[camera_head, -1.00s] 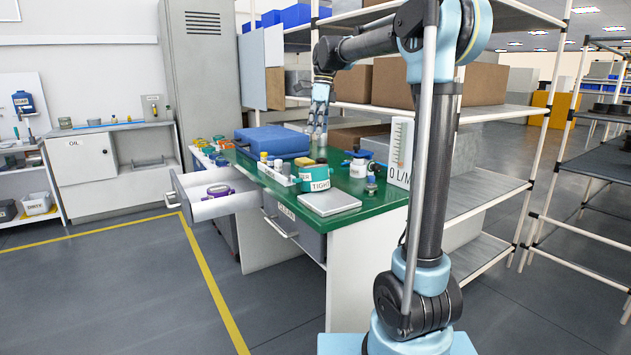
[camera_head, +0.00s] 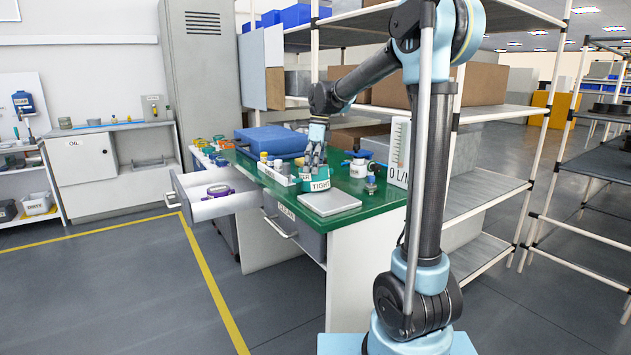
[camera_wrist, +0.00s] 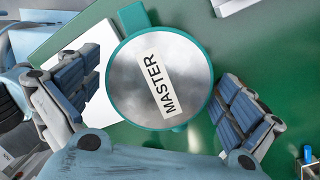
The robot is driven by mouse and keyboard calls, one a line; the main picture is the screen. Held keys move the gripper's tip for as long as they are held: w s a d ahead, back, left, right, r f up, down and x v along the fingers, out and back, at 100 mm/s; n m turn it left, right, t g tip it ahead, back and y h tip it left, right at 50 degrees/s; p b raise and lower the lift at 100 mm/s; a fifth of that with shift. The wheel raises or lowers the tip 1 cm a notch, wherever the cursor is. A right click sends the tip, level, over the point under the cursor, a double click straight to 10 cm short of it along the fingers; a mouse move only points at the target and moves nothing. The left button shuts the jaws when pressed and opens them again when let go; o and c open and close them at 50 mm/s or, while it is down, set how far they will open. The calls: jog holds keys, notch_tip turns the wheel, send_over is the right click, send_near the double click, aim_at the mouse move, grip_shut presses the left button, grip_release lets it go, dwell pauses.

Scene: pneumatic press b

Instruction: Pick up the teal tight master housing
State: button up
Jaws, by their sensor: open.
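The teal tight master housing (camera_head: 318,184) stands on the green table, with the word TIGHT on its side in the head view. In the wrist view the master housing (camera_wrist: 160,80) shows a round grey top with a MASTER label and a teal rim with tabs. My gripper (camera_head: 314,160) is directly above it, pointing down. In the wrist view my gripper (camera_wrist: 165,100) is open, with one finger on each side of the housing. A gap shows between the housing and the left finger; the right finger is close to the rim, and I cannot tell whether it touches.
A light grey plate (camera_head: 331,204) lies in front of the housing on the green table (camera_head: 380,212). A white bin with small parts (camera_head: 272,174) is to its left, a blue case (camera_head: 270,141) behind. Small bottles and a gauge (camera_head: 399,152) stand to the right. A drawer (camera_head: 205,205) is pulled out.

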aim_at(313, 178)
jog(key=shift+s+a+f, duration=0.1)
jog(key=shift+f, duration=0.95)
jog(key=shift+s+a+f, duration=0.1)
jog(key=shift+f, duration=0.9)
jog(key=c, duration=1.5)
jog(key=shift+o, duration=0.2)
jog(key=shift+r, duration=0.1)
jog(key=shift+r, duration=0.65)
notch_tip(313, 178, up, 2)
jog(key=shift+d+r, duration=0.1)
jog(key=shift+r, duration=0.1)
jog(key=s+d, duration=0.3)
jog(key=s, duration=0.2)
jog(key=s+d, duration=0.3)
jog(key=s, duration=0.2)
jog(key=s+d, duration=0.4)
jog(key=s, duration=0.1)
jog(key=shift+f, duration=0.15)
